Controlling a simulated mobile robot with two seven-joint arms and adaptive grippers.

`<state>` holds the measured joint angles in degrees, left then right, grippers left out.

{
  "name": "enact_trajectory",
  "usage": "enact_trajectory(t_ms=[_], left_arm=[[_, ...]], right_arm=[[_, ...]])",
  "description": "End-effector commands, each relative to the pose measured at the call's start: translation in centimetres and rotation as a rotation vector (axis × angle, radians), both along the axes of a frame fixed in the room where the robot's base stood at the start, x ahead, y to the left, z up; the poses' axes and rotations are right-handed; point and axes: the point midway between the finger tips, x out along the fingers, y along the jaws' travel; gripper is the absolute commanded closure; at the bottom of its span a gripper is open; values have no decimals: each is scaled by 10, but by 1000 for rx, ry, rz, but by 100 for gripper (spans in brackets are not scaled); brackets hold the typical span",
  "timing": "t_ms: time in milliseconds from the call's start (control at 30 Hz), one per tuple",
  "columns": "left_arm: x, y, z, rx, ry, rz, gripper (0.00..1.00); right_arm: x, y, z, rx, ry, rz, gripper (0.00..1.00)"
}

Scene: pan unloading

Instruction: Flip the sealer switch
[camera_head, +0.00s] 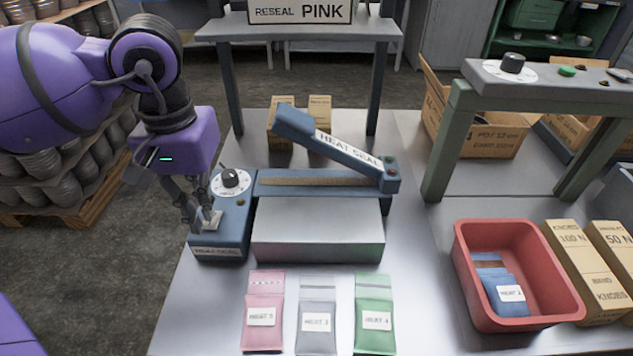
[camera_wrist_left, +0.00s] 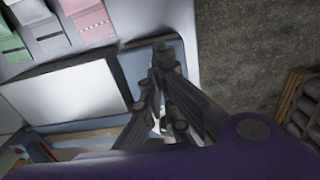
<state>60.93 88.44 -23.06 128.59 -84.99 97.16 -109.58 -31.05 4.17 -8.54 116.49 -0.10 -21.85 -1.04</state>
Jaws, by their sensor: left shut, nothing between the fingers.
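The heat sealer has a blue control box (camera_head: 222,236) at its left, with a round white dial and black knob (camera_head: 230,178) on top. A small pale plate (camera_head: 213,220), apparently the switch, lies in front of the dial; my fingers partly cover it and its position cannot be told. The sealer's blue arm (camera_head: 300,125), marked HEAT SEAL, is raised at its left end above the sealing bar. My left gripper (camera_head: 200,220) is shut and empty, low over the control box beside the plate. Its fingers (camera_wrist_left: 161,52) also show over the box in the left wrist view. Contact cannot be told.
Pink (camera_head: 264,333), grey (camera_head: 317,338) and green (camera_head: 374,335) pouches lie in front of the sealer. A red bin (camera_head: 468,262) holding blue pouches stands at right, beside cardboard boxes (camera_head: 573,258). A sign above reads RESEAL PINK (camera_head: 300,11).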

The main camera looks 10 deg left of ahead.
Motion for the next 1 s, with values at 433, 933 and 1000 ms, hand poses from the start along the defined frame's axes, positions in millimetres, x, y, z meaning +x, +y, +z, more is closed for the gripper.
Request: enact_trajectory(t_ms=[433, 933, 1000], left_arm=[[0, 0, -1, 0, 2, 0, 100], [-1, 0, -6, 0, 3, 0, 100], [-1, 0, -7, 0, 3, 0, 100]], right_arm=[[-1, 0, 0, 0, 1, 0, 60], [-5, 0, -5, 0, 10, -1, 60], [-5, 0, -6, 0, 11, -1, 60]])
